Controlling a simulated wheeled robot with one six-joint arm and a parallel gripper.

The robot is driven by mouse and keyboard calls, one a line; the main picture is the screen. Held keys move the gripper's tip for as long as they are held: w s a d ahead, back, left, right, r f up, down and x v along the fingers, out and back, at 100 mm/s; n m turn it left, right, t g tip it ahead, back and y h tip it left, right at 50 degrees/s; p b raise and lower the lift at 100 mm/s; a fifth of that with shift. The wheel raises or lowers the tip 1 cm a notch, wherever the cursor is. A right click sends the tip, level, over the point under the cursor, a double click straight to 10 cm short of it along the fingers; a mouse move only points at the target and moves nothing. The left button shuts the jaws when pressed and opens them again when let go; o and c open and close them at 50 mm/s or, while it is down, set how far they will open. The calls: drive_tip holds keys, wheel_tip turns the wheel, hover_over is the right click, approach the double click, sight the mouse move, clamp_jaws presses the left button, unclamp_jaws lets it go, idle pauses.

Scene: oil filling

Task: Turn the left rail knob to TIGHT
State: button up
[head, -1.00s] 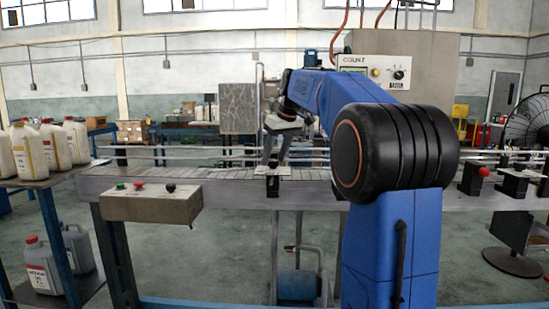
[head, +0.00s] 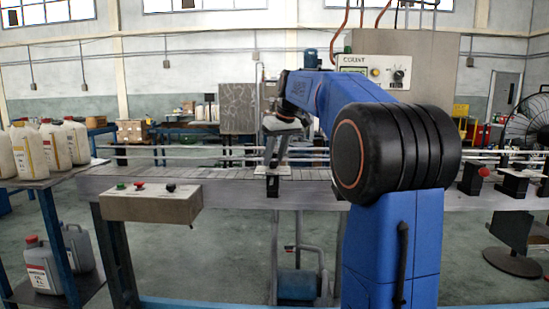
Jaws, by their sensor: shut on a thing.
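My gripper (head: 274,163) points down at the front edge of the conveyor (head: 225,176), just right of the control box. It is shut on the left rail knob, which sits on a black bracket (head: 273,187) with a pale plate (head: 286,172). The knob itself is hidden between the fingers, so its turn position cannot be read. Another bracket with a red knob (head: 484,172) stands at the far right of the conveyor.
A control box (head: 152,205) with green, red and black buttons hangs on the conveyor front. White jugs (head: 55,147) stand on a side table at left, grey jugs (head: 42,265) on its lower shelf. A panel marked COUNT (head: 372,72) stands behind my arm. A fan (head: 530,135) is at right.

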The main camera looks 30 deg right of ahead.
drive_tip(key=m, duration=0.2)
drive_tip(key=m+h, duration=0.1)
drive_tip(key=m, duration=0.1)
drive_tip(key=shift+a+h, duration=0.15)
drive_tip(key=shift+h, duration=0.15)
drive_tip(key=m, duration=0.2)
drive_tip(key=m+h, duration=0.1)
drive_tip(key=m, duration=0.1)
drive_tip(key=shift+w+a+g+h, duration=0.1)
drive_tip(key=shift+a+g+h, duration=0.05)
drive_tip(key=shift+g+h, duration=0.2)
drive_tip(key=m+g+h, duration=0.1)
drive_tip(key=m, duration=0.4)
drive_tip(key=shift+w+a, duration=0.1)
drive_tip(key=shift+w, duration=0.05)
drive_tip(key=shift+m+g+h, duration=0.25)
drive_tip(key=shift+m+g, duration=0.6)
drive_tip(key=shift+m, duration=1.05)
drive_tip(key=o, duration=1)
drive_tip(key=shift+r, duration=0.1)
drive_tip(key=v, duration=1.7)
drive_tip(key=shift+w+a+r, duration=0.1)
drive_tip(key=shift+w, duration=0.1)
